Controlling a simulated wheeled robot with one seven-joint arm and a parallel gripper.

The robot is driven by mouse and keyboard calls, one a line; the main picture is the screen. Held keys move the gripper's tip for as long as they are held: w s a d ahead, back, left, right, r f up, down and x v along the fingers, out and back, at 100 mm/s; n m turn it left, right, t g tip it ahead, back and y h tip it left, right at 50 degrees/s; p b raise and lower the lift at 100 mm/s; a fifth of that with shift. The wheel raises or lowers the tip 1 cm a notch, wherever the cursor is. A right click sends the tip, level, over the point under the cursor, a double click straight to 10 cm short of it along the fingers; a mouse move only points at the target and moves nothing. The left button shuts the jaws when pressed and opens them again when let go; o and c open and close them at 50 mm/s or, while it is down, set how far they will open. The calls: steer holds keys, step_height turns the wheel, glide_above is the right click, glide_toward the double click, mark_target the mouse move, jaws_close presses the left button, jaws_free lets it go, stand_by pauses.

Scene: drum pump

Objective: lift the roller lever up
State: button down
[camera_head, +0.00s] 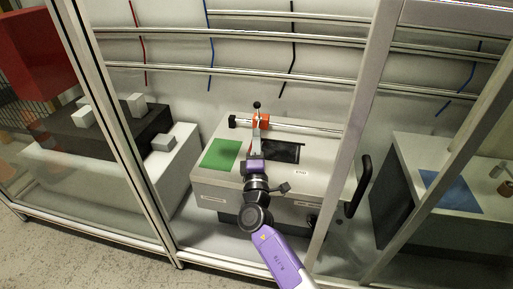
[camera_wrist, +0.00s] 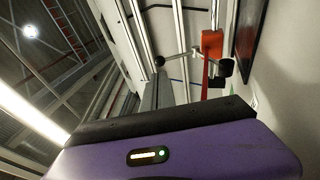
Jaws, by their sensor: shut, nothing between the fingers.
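The roller lever is a thin metal rod with a black ball knob (camera_head: 256,105), standing up from an orange block (camera_head: 262,121) on a metal rail at the back of the pump unit. In the wrist view the knob (camera_wrist: 159,61) shows at the end of the rod, which runs to the orange block (camera_wrist: 212,43). My gripper (camera_head: 256,143) is shut and empty, just in front of and below the orange block in the head view. In the wrist view its grey finger (camera_wrist: 157,94) reaches up towards the knob. Whether it touches the lever I cannot tell.
The pump unit's top has a green panel (camera_head: 221,154) on the left and a dark recess (camera_head: 285,152) on the right. A frame post (camera_head: 352,120) and a black door handle (camera_head: 358,186) stand to the right of my arm. Pipes (camera_head: 300,72) run behind.

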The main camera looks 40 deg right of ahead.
mark_target(257, 108)
steer(key=b+x, duration=0.1)
steer(key=x, duration=0.7)
steer(key=shift+w+d, duration=0.1)
steer(key=shift+r, duration=0.1)
